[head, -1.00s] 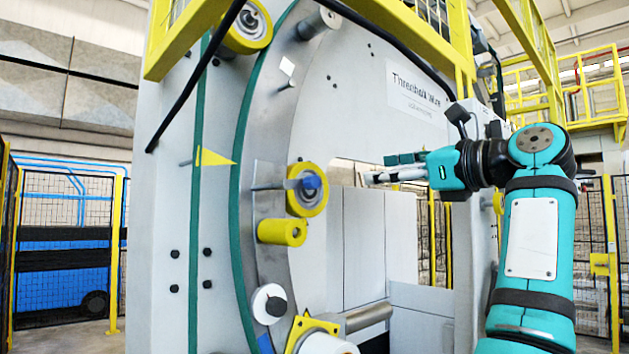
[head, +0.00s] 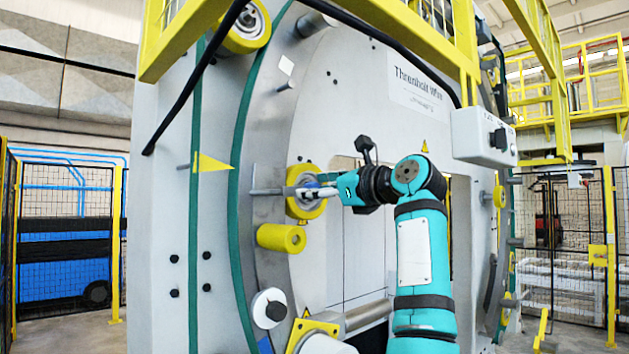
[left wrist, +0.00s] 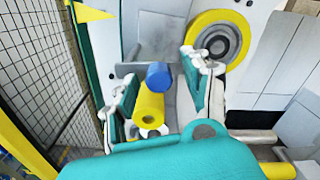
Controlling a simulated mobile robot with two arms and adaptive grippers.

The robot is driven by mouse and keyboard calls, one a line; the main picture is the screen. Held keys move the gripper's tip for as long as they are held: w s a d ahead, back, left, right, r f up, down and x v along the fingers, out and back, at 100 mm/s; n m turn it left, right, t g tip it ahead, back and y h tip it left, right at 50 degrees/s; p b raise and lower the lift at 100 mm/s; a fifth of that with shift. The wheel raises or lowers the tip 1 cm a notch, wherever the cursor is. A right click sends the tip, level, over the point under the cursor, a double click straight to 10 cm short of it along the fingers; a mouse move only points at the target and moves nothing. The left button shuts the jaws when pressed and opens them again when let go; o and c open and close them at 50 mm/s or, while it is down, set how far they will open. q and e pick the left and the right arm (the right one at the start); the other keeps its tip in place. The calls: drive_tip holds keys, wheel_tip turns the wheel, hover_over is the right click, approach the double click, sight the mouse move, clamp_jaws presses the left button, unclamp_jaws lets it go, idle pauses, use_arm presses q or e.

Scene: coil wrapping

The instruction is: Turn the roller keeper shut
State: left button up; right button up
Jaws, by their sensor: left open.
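The yellow roller (head: 304,207) with a dark hub sits on the grey ring of the machine; it also shows in the left wrist view (left wrist: 236,46). A blue knob (left wrist: 158,75), seemingly the keeper's handle, stands out beside this roller in the left wrist view, with a grey plate behind it. My left gripper (head: 298,191) is at the roller in the head view and hides most of the knob. In the left wrist view my left gripper (left wrist: 160,76) is open, its fingers on either side of the knob, seemingly apart from it. My right gripper is not in view.
A yellow cylinder (head: 281,238) juts out just below the roller. A white round knob (head: 268,308) is lower on the ring. A grey control box (head: 483,137) hangs right of my arm. A yellow flag (head: 211,162) points from the left. The machine's central opening is behind my arm.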

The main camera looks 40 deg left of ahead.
use_arm(q)
drive_tip(key=shift+a, duration=0.55)
drive_tip(key=shift+d, duration=0.1)
clamp_jaws()
